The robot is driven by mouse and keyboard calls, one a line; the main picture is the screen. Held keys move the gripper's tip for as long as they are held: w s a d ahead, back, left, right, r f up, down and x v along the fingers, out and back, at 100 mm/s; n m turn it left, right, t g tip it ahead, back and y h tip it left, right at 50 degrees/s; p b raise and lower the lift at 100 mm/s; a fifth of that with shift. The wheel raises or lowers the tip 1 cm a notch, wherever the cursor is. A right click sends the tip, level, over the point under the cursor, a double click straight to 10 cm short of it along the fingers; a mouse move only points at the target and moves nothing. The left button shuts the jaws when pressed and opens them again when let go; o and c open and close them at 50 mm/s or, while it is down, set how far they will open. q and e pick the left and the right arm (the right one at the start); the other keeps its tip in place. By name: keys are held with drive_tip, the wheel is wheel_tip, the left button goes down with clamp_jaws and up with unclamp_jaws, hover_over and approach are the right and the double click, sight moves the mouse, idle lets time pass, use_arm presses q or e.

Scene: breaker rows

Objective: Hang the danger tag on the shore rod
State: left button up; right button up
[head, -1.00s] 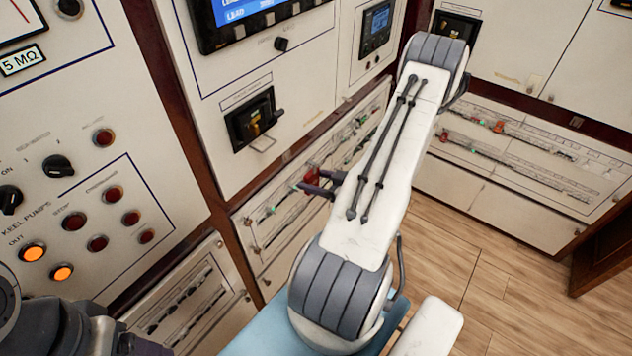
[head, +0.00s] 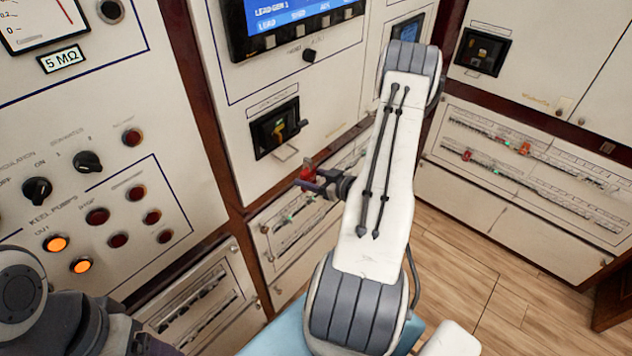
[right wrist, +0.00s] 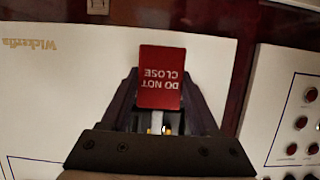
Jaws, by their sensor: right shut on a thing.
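The red danger tag (head: 307,172) is in the jaws of my right gripper (head: 318,184), in front of the panels. In the right wrist view the tag (right wrist: 161,77) reads "DO NOT CLOSE" upside down, between the two dark fingers. A black breaker recess (head: 275,129) with a yellowish handle is up and left of the tag. A thin pale rod (head: 287,153) sticks out at its lower edge; no readable label shows whether it is the shore rod. The tag is apart from it in the picture. Part of my left arm shows at the lower left; its fingertips are not clear.
A similar breaker recess (head: 483,52) is on the far right panel. Breaker rows (head: 525,165) lie below it, and another row panel (head: 300,220) is behind my right arm. The keel pump panel (head: 110,215) stands at the left. Wooden floor (head: 480,290) is open at the right.

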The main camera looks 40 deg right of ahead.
drive_tip(key=shift+w+a, duration=0.15)
drive_tip(key=shift+w, duration=1.5)
drive_tip(key=shift+w+a, duration=0.1)
drive_tip(key=shift+w, duration=1.55)
drive_tip(key=shift+f+b, duration=0.55)
drive_tip(key=shift+f, duration=0.05)
drive_tip(key=o, duration=1.4)
drive_tip(key=shift+o, duration=0.2)
drive_tip(key=shift+s, duration=0.15)
drive_tip(key=b+v, duration=0.2)
drive_tip(key=v, duration=0.7)
drive_tip(key=shift+s+b, duration=0.1)
drive_tip(key=shift+b, duration=0.25)
drive_tip(key=shift+s+r, duration=0.3)
drive_tip(key=shift+s, duration=0.25)
